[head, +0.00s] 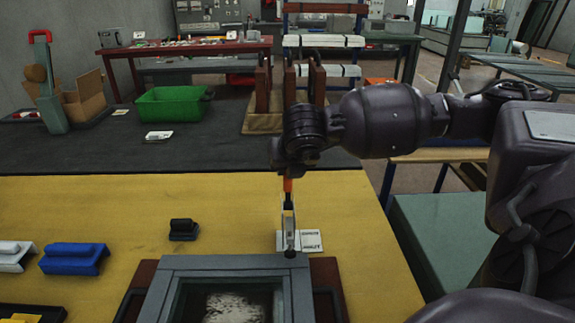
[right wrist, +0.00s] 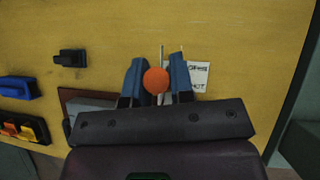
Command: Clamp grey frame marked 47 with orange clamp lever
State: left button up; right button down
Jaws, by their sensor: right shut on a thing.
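The grey frame (head: 165,290) lies on a dark reddish-brown base (head: 328,275) at the front of the yellow table. I cannot read a number on it. A metal clamp (head: 290,225) stands upright at the frame's far edge, right of its middle, with an orange lever (head: 288,184) on top. My right gripper (right wrist: 157,68) comes down over the lever from above. Its two blue fingers lie on either side of the round orange lever end (right wrist: 156,80) and are shut on it. In the head view my wrist hides most of the fingers. My left gripper is in neither view.
A small black block (head: 183,229), a blue block (head: 74,258) and a white block (head: 14,256) sit to the left. A green bin (head: 172,105) stands on the dark bench behind. Yellow tabletop is free around the card.

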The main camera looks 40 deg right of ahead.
jog(key=c, duration=1.1)
grip_release()
jog(key=shift+c, duration=0.2)
jog(key=shift+o, duration=0.7)
jog(key=p+v, duration=0.2)
jog(key=v, duration=0.8)
jog(key=shift+s+r, duration=0.25)
jog(key=shift+r, duration=0.05)
jog(key=shift+c, duration=0.3)
